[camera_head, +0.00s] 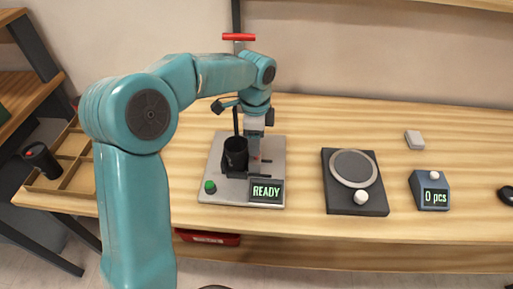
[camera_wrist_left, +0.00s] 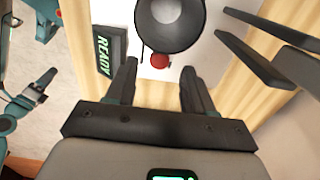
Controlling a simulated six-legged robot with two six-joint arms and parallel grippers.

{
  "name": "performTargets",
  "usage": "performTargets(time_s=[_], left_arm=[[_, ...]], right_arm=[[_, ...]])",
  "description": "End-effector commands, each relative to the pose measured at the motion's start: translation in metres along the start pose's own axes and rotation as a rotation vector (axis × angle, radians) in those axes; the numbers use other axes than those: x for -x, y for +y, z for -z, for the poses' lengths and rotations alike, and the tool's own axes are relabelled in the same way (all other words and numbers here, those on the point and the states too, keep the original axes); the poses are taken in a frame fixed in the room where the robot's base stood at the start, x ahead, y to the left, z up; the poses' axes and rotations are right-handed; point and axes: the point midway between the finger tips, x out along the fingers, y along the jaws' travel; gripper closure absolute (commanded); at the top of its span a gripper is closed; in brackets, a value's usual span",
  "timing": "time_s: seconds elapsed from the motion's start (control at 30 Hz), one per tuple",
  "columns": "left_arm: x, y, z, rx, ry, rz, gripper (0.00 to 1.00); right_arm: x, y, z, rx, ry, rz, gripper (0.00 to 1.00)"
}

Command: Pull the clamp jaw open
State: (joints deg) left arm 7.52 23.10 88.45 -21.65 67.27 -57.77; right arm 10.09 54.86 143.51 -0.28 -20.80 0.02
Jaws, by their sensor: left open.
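The clamp jaw's small red knob (camera_wrist_left: 160,61) shows in the left wrist view, between and slightly beyond the tips of my left gripper (camera_wrist_left: 159,68). The fingers are open, one on either side, and contact does not show. In the head view my left gripper (camera_head: 256,152) points down beside a black cup-like part (camera_head: 235,150) on the marker's grey base plate (camera_head: 217,190). It hides much of the clamp. The round black part (camera_wrist_left: 170,22) also shows in the left wrist view. A teal arm with a small dark gripper (camera_wrist_left: 35,92), apparently my right, is at that view's left edge.
The READY display (camera_head: 266,191) and a green button (camera_head: 209,187) are on the plate's front. Dark bars (camera_wrist_left: 265,58) stick out close by in the left wrist view. A black scale (camera_head: 343,198) and a counter (camera_head: 430,190) stand to the right, with bare table between.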

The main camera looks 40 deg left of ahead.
Motion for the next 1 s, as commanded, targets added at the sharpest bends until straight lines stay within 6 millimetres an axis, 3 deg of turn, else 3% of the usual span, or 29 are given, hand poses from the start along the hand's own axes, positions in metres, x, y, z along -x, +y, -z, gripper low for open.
performTargets(time_s=[0.2,0.57,0.7,0.73,0.87,1.0], left_arm=[[-0.029,-0.002,0.002,0.001,0.000,-0.001,0.47],[-0.034,-0.003,0.003,0.000,0.001,0.000,0.47],[-0.034,-0.003,0.003,0.000,0.001,0.000,0.93],[-0.034,-0.003,0.003,0.000,0.001,0.000,1.00],[-0.034,-0.003,0.003,0.000,0.001,0.000,1.00],[-0.032,-0.003,0.016,-0.003,0.001,-0.001,1.00]], right_arm=[[-0.003,0.001,0.000,0.000,0.000,0.000,0.02],[-0.003,0.001,0.000,0.000,0.000,0.000,0.02],[-0.003,0.001,0.000,0.000,0.000,0.000,0.02],[-0.003,0.001,0.000,0.000,0.000,0.000,0.02],[-0.002,0.001,0.000,0.000,0.000,0.000,0.02],[0.005,-0.002,0.000,0.000,0.000,0.000,0.02]])
